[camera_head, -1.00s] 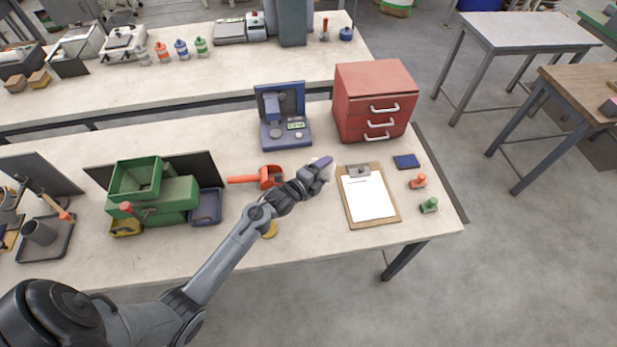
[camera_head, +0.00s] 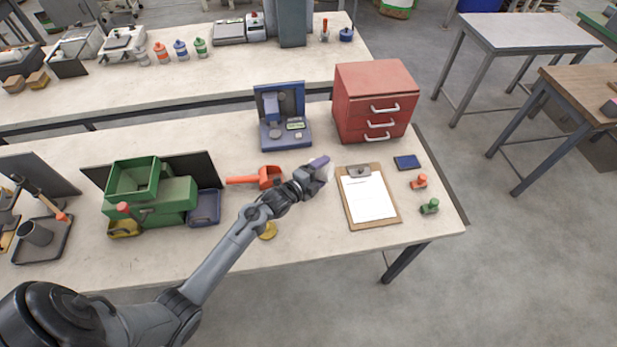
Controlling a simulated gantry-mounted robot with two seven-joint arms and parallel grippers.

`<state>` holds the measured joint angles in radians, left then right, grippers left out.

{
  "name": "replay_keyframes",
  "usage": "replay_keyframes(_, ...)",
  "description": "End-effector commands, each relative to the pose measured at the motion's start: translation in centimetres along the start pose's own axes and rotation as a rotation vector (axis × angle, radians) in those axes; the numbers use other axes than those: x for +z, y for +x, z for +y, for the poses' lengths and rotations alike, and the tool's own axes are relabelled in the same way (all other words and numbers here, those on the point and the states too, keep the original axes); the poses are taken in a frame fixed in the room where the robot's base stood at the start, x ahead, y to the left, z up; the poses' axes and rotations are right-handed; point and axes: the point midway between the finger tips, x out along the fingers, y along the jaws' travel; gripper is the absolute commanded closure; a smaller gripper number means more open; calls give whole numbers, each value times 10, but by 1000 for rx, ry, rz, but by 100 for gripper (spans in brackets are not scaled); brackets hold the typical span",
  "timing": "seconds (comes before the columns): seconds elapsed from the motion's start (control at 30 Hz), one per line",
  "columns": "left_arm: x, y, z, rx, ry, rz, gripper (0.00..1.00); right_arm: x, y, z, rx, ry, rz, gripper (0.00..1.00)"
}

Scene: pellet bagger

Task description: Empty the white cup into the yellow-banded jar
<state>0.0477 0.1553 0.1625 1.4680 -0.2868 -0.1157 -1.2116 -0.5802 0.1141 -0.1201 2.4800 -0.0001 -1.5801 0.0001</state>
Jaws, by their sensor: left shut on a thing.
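My left gripper (camera_head: 316,174) is above the bench, left of the clipboard, and is shut on a pale thing. Only a small whitish part of that thing shows past the fingers, and it looks like the white cup (camera_head: 330,173). Its mouth and contents are hidden. A round yellow thing (camera_head: 268,232) shows beside my left forearm, near the bench's front edge. It may be part of the yellow-banded jar, but the arm covers much of it and I cannot tell. My right gripper is not in view.
An orange scoop (camera_head: 268,177) lies just left of the gripper. A clipboard (camera_head: 391,217) lies to its right. A blue device (camera_head: 283,130) and a red drawer cabinet (camera_head: 374,80) stand behind. A green hopper unit (camera_head: 165,200) with small bins stands left.

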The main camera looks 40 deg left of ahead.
Motion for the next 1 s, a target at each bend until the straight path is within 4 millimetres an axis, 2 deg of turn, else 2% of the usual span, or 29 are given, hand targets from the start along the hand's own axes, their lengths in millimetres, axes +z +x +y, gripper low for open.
replay_keyframes(1.0,4,-3,-4,-45,-109,32,64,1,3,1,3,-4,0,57)
